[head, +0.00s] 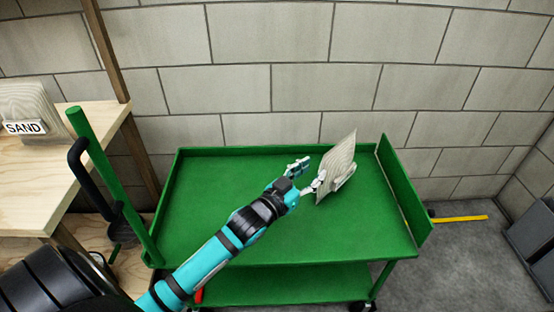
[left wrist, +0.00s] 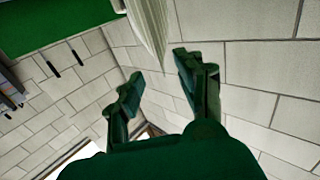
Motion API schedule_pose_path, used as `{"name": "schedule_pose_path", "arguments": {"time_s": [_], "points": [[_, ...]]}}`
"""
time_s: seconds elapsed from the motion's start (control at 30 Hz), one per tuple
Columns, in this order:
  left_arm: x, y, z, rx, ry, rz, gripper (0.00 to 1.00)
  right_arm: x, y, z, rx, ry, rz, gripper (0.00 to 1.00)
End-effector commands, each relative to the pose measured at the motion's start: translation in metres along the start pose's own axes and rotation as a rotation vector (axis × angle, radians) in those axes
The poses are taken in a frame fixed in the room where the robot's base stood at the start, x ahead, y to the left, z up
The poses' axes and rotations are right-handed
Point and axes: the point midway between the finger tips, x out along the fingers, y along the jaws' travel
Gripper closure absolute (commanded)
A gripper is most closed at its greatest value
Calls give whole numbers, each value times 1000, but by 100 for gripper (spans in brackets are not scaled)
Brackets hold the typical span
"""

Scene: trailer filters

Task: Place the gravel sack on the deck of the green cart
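A pale, thin sack (head: 339,164), with no readable label, stands tilted on edge over the green cart's deck (head: 220,215). I cannot tell whether its lower corner touches the deck. My left gripper (head: 307,174) reaches over the deck from the lower left, its fingers spread and the nearer one close against the sack's left side. In the left wrist view the sack (left wrist: 149,28) comes down from the top, just beyond the open fingertips (left wrist: 160,82); nothing is clamped between them. My right gripper is not seen.
A sack marked SAND (head: 27,112) sits on a wooden bench (head: 85,150) at left. The cart's green post and black handle (head: 82,165) stand beside it. A block wall (head: 250,85) is behind the cart. A yellow bar (head: 460,218) lies at right.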

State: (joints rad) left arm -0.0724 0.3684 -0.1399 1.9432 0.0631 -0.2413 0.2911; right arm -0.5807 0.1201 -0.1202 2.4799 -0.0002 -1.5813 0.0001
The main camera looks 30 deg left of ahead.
Motion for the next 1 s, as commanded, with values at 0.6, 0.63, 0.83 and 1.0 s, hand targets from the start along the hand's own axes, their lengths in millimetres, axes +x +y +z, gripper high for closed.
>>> {"name": "schedule_pose_path", "arguments": {"time_s": [0.6, 0.63, 0.83, 1.0], "points": [[-255, 73, 149, 14, -1119, -58, 63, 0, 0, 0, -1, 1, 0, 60], [-266, 75, 150, 14, -1155, -54, 63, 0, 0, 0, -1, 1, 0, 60], [-296, 81, 151, 13, -1259, -42, 63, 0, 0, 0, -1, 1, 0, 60], [-296, 80, 151, 13, -1259, -42, 63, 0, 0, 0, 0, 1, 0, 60]]}}
